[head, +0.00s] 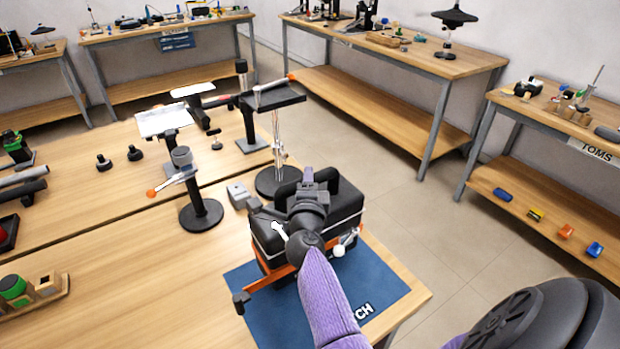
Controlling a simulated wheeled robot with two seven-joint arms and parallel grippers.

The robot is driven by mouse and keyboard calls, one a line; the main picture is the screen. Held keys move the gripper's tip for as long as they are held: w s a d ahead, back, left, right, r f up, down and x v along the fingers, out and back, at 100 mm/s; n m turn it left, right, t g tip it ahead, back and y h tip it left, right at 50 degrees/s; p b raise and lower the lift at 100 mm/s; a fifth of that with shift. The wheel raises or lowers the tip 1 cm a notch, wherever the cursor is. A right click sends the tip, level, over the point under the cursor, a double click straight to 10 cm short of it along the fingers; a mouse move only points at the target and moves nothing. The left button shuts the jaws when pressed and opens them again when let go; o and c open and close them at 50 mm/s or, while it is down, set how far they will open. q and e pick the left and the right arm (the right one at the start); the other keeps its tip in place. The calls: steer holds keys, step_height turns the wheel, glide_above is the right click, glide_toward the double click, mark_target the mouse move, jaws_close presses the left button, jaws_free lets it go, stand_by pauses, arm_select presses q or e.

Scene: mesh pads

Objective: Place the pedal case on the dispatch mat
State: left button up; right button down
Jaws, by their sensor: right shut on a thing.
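The pedal case (345,196) is a dark, boxy case with a black carrying handle and light edging. My right gripper (309,190) comes in over it from the near side and is shut on it at its top. The wrist and purple forearm hide part of the case. The dispatch mat (375,283) is a blue sheet with white lettering at the near right corner of the bench. The case is over the mat's far part; I cannot tell whether its underside touches the mat. My left gripper is not in view.
A grey block (238,194) and a round-based stand (201,213) are close by on the left. A wooden holder with a green-topped item (15,290) stands at the left edge.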

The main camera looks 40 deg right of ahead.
step_height(320, 180, down, 4)
steer(key=b, duration=0.2)
steer(key=shift+r+b, duration=0.2)
steer(key=shift+b, duration=0.15)
steer(key=shift+r, duration=0.2)
steer(key=shift+c, duration=1.8)
jaws_free()
steer(key=shift+f, duration=0.15)
